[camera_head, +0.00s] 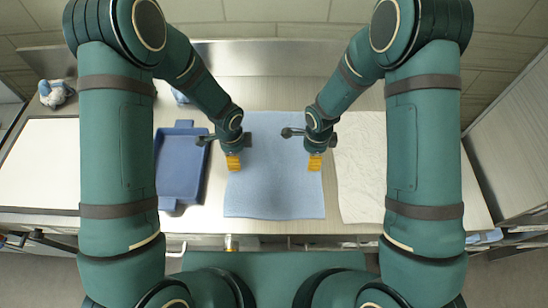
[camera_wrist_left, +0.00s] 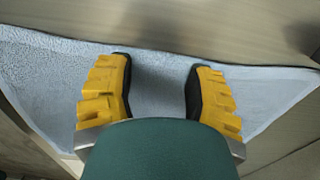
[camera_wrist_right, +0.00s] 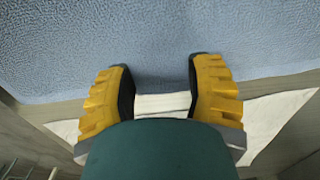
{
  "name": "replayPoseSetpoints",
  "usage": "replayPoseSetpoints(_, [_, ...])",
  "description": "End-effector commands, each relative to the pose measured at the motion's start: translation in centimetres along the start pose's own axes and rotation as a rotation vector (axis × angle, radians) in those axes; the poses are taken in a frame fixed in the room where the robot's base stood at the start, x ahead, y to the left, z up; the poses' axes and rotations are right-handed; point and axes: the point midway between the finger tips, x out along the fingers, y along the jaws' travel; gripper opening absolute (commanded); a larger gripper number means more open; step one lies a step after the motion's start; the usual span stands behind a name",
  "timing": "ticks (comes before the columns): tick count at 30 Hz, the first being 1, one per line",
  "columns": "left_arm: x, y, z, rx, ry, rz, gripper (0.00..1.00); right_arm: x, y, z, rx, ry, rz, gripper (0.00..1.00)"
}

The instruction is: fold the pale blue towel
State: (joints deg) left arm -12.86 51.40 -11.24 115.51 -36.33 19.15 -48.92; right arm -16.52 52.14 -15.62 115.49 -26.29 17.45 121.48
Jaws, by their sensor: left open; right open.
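The pale blue towel (camera_head: 275,190) lies flat and spread out on the table, roughly square. My left gripper (camera_head: 233,163) is over its left side and my right gripper (camera_head: 314,163) is over its right edge. In the left wrist view the towel (camera_wrist_left: 160,85) shows between and around the open yellow fingers (camera_wrist_left: 160,90). In the right wrist view the towel (camera_wrist_right: 150,40) lies beyond the open fingers (camera_wrist_right: 160,88), with its edge passing between them. Both grippers are empty. I cannot tell how high the fingertips are above the cloth.
A blue tray (camera_head: 180,165) stands left of the towel. A white cloth (camera_head: 360,165) lies close to its right; it also shows in the right wrist view (camera_wrist_right: 265,125). A white panel (camera_head: 40,160) is at the far left. Bare table (camera_head: 275,227) shows in front of the towel.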

Motion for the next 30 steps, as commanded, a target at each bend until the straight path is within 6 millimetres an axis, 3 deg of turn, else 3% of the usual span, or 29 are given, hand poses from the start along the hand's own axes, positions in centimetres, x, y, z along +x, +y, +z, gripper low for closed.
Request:
replayPoseSetpoints(3, [0.32, 0.01, 0.0, 0.0, 0.0, 0.0, 0.56, 0.32, 0.02, 0.0, 0.0, 0.0, 0.0, 0.56])
replayPoseSetpoints(13, [0.5, 0.06, 0.02, 0.0, -0.001, 0.002, 0.0, 0.49, 0.06, -0.03, 0.0, 0.001, 0.002, 0.0])
replayPoseSetpoints(30, [0.62, 0.13, 0.06, 0.0, -0.001, 0.004, 0.0, 0.63, 0.17, -0.08, 0.0, 0.002, 0.005, 0.0])
